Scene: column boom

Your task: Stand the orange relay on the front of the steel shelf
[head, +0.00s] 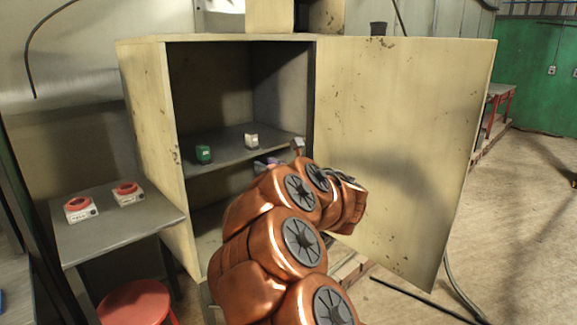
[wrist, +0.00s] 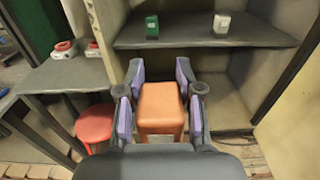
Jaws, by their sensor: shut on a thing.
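In the wrist view my gripper (wrist: 158,105) is shut on the orange relay (wrist: 160,103), a box-shaped block between its purple-padded fingers. The relay is held in front of the open cabinet, below the level of the steel shelf (wrist: 185,36) in the picture. In the head view the steel shelf (head: 228,158) shows inside the cabinet. My arm hides the relay and most of my gripper there. A green relay (head: 204,154) and a white relay (head: 251,141) stand on the shelf; the wrist view shows the green one (wrist: 152,27) and the white one (wrist: 221,23) too.
The cabinet door (head: 400,150) stands open to the right. A side table (head: 120,228) at left carries two white boxes with red rings (head: 80,208), (head: 128,192). A red stool (head: 138,303) stands below. The shelf's front strip is clear.

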